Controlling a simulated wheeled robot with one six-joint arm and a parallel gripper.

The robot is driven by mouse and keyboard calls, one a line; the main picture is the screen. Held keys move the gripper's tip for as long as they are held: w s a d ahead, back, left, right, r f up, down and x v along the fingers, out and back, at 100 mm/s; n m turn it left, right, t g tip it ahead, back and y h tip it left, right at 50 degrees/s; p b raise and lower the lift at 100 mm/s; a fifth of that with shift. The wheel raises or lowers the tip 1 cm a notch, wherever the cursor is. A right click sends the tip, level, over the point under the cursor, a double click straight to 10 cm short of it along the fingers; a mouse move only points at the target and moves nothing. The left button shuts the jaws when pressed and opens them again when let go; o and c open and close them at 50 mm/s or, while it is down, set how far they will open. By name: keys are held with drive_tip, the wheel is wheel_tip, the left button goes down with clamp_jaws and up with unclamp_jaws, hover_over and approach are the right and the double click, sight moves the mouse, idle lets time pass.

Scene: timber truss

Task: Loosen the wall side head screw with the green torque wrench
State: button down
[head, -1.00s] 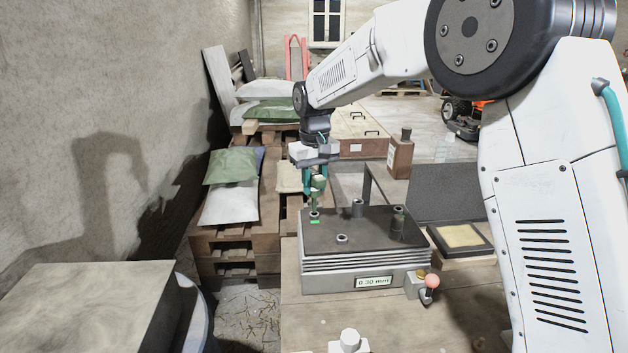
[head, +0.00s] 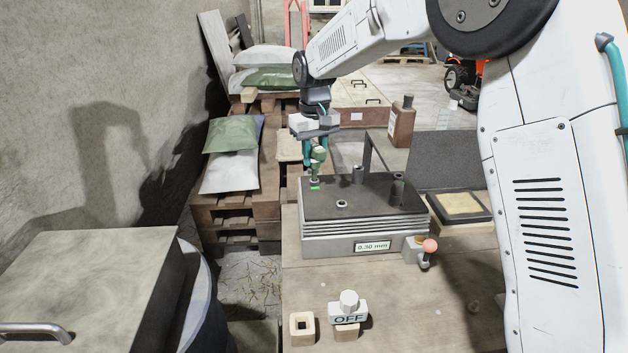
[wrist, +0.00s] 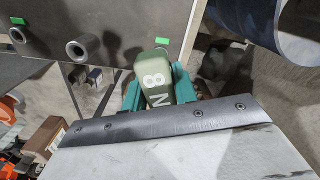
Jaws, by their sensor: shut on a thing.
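My gripper (head: 313,156) is shut on the green torque wrench (head: 319,154), its teal fingers on either side of it. In the wrist view the wrench (wrist: 155,72) shows white lettering, "8 N", between the fingers. The wrench stands about upright over the left, wall-side corner of the dark plated block (head: 350,210). Its lower end meets the wall side head screw (head: 314,181), beside a green mark (head: 315,188). I cannot tell how fully it is seated. The block's display reads 0.30 mm.
Pallets with sacks (head: 230,172) stand left, near the wall.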

drive_tip(key=n, duration=0.4)
drive_tip(key=shift+n, duration=0.4)
drive_tip(key=n, duration=0.4)
drive_tip(key=shift+n, duration=0.5)
